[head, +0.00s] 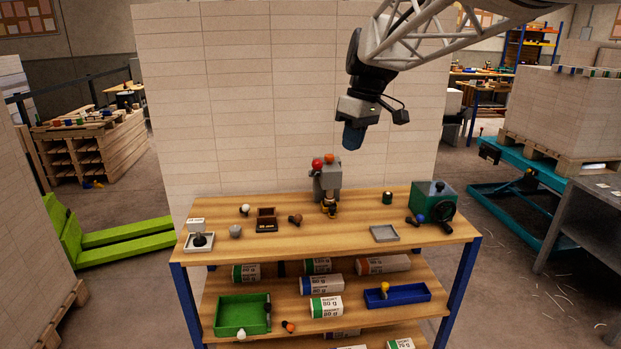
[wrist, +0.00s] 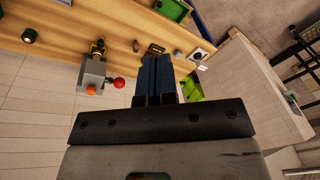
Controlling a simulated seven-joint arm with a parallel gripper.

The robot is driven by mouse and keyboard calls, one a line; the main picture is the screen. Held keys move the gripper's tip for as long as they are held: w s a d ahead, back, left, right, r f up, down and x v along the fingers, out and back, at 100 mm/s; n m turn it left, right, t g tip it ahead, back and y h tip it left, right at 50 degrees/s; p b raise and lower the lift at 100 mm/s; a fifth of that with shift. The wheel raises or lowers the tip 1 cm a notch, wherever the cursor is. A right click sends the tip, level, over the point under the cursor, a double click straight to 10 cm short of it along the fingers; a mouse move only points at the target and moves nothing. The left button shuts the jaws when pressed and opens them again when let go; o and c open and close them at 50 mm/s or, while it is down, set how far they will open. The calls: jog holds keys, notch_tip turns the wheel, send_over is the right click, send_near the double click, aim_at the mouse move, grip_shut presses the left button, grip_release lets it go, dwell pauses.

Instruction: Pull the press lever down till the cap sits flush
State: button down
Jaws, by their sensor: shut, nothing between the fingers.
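The press (head: 328,180) is a grey upright body at the back middle of the wooden table. A red ball (head: 317,164), which looks like the lever's knob, is at its upper left, and an orange part (head: 329,158) is on top. A small dark and yellow piece (head: 329,207) is at its foot; I cannot tell how the cap sits. In the wrist view the press (wrist: 93,74) is at the left with the red knob (wrist: 119,83) beside it. My gripper (head: 353,136) is shut and empty, above and apart from the press; its fingers also show in the wrist view (wrist: 155,80).
A wall of stacked pale blocks (head: 240,100) stands close behind. The table's front middle is clear.

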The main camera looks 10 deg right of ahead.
jog(key=s+f+m+t+h, duration=0.1)
jog(key=s+f+m+t, duration=0.15)
jog(key=s+f, duration=0.65)
jog(key=s+f+m+t+h, duration=0.1)
jog(key=s+f+m, duration=0.35)
jog(key=s, duration=0.95)
jog(key=w+a+f+n+t, duration=0.2)
jog(key=w+n+t, duration=0.15)
jog(key=w, duration=0.65)
jog(key=w+a+f+n+t, duration=0.15)
jog(key=w+t, duration=0.35)
jog(key=w, duration=0.5)
jog(key=w+a+f+n+t, duration=0.1)
jog(key=w+a+n+t, duration=0.3)
jog(key=w, duration=0.6)
jog(key=w+f+n+t+h, duration=0.2)
jog(key=w+f+t+h, duration=0.2)
jog(key=f+t+h, duration=0.3)
jog(key=shift+f+t, duration=1.2)
jog(key=shift+f, duration=0.35)
jog(key=shift+w+r, duration=0.1)
jog(key=shift+w, duration=0.05)
